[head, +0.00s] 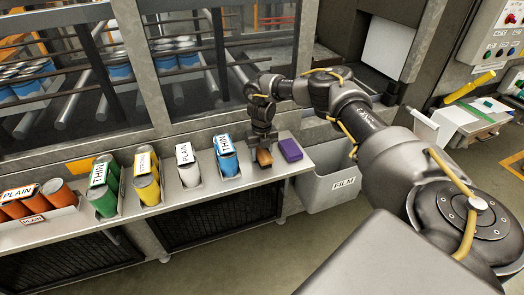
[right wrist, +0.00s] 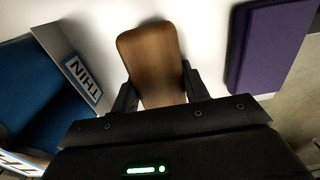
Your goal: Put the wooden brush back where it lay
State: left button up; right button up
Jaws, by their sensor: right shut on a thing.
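The wooden brush (head: 264,158) is a small brown block at the right part of the grey shelf (head: 240,178), between the blue container labelled THIN and a purple block. My right gripper (head: 264,146) is above it and shut on it. In the right wrist view the brush (right wrist: 152,62) shows its flat brown top between the two dark fingers (right wrist: 158,90). The white shelf surface lies behind it. I cannot tell whether the brush touches the shelf. My left gripper is not in view.
The purple block (head: 290,150) lies just right of the brush. The blue container (head: 226,156) stands close on its left, with white, yellow, green and orange containers further left. A grey bin labelled FILM (head: 335,188) stands on the floor right of the shelf.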

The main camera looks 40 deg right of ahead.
jog(key=o, duration=1)
jog(key=shift+f, duration=0.1)
jog(key=shift+c, duration=0.2)
